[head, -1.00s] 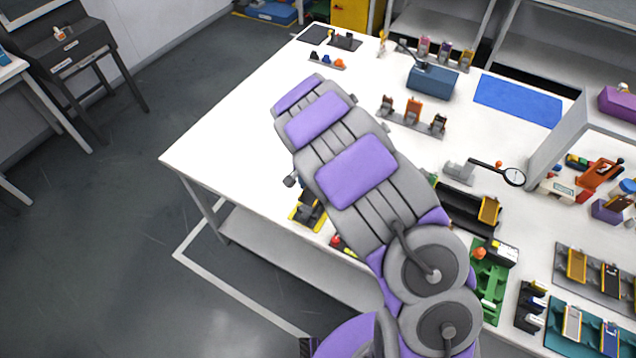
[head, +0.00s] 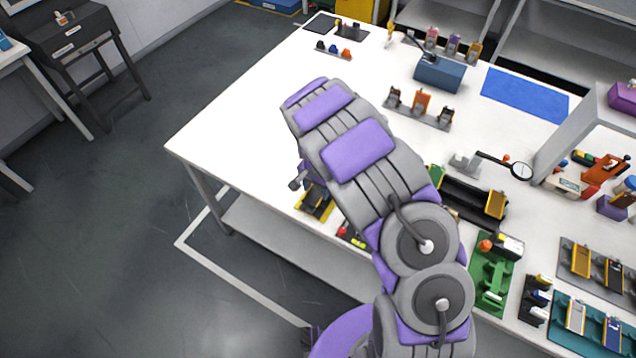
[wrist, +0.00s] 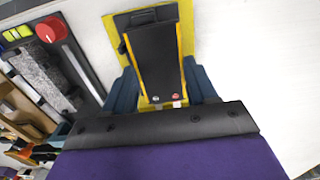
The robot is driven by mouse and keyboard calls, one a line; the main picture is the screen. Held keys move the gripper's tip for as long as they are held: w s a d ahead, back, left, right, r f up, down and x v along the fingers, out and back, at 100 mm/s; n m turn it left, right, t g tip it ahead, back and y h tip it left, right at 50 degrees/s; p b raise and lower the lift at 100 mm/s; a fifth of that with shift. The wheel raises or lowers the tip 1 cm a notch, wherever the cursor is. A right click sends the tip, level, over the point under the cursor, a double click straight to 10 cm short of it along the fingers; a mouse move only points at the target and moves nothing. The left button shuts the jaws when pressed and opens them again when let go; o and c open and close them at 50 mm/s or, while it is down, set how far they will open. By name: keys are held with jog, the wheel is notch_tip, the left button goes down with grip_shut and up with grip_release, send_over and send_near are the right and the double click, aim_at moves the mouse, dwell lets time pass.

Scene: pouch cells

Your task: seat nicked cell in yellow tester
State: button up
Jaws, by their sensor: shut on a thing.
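The yellow tester (wrist: 112,38) lies on the white table in the wrist view, with a black clamp-like part at its far end. A dark flat cell (wrist: 156,62) lies over it, lengthwise between the yellow sides, with two small tabs at its near end. My gripper (wrist: 160,88) is shut on the cell, one blue-grey finger on each side. Whether the cell rests fully in the tester is unclear, and no nick shows. In the head view the tester (head: 314,204) is near the table's front edge, partly behind my arm.
A black holder (head: 470,197) and a green fixture (head: 490,282) stand right of my arm. The table's left part (head: 235,120) is clear.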

jog(key=shift+f, duration=0.3)
jog(key=shift+d+f, duration=0.2)
jog(key=shift+d, duration=0.45)
jog(key=o, duration=1.1)
jog(key=shift+a, duration=0.45)
